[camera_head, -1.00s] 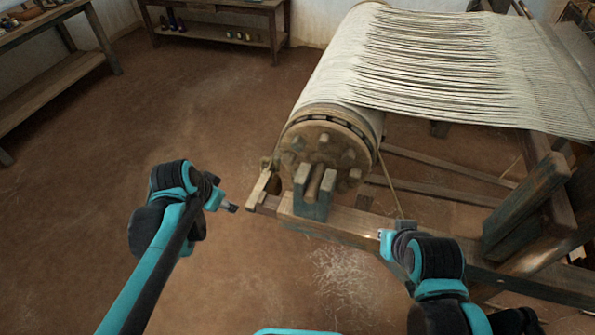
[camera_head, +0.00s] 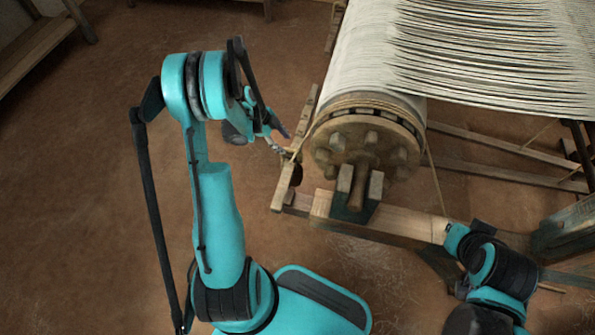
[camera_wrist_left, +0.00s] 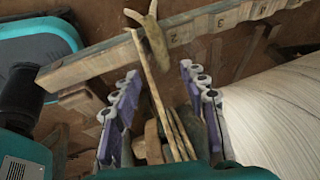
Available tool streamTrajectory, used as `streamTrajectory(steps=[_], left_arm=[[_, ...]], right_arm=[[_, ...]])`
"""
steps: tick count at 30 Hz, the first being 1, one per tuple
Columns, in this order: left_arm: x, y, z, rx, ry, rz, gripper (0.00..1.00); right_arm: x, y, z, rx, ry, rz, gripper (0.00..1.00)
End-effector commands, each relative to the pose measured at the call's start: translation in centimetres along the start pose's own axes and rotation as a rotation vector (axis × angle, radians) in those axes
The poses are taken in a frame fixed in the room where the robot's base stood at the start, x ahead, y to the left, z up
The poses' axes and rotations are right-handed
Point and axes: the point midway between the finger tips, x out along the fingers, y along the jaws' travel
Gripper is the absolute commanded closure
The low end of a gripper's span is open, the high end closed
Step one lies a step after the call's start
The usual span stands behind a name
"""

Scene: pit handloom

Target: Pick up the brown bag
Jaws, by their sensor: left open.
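A small dark brown shape (camera_head: 295,173), possibly the brown bag, shows beside the wooden beam end in the head view; I cannot tell for sure. My left gripper (camera_head: 281,142) is open just above and left of it, close to the beam end. In the left wrist view, its two purple fingers (camera_wrist_left: 160,72) are spread apart. Tan cords (camera_wrist_left: 148,72) run from a forked tan piece (camera_wrist_left: 153,40) on the beam down between the fingers. What lies low between the fingers is partly hidden. My right gripper (camera_head: 452,233) is near the front beam; its fingers are unclear.
The loom's toothed roller end (camera_head: 365,150) and the white warp (camera_head: 470,45) are just right of my left gripper. The wooden beam (camera_head: 400,222) runs across the front. A bench (camera_head: 35,55) stands far left. The brown floor (camera_head: 90,200) on the left is clear.

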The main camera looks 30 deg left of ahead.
Motion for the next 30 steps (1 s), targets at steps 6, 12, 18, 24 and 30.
streamTrajectory(steps=[6,12,18,24,30], left_arm=[[2.4,-0.1,0.0,0.001,-0.001,-0.001,0.56],[5.6,-0.3,-0.2,0.0,-0.001,0.0,0.56],[6.1,-0.3,-0.3,-0.002,-0.001,-0.001,0.56],[6.0,-0.3,-0.3,-0.002,-0.002,-0.001,0.85],[6.1,-0.3,-0.3,-0.002,-0.002,-0.001,1.0]], right_arm=[[1.1,0.0,0.8,0.0,0.0,0.0,1.0],[2.5,0.0,1.8,0.0,0.0,0.0,1.0],[2.5,0.0,1.8,0.0,0.0,0.0,1.0],[2.5,0.0,1.8,0.0,0.0,0.0,1.0],[2.5,0.0,1.8,0.0,0.0,0.0,1.0]])
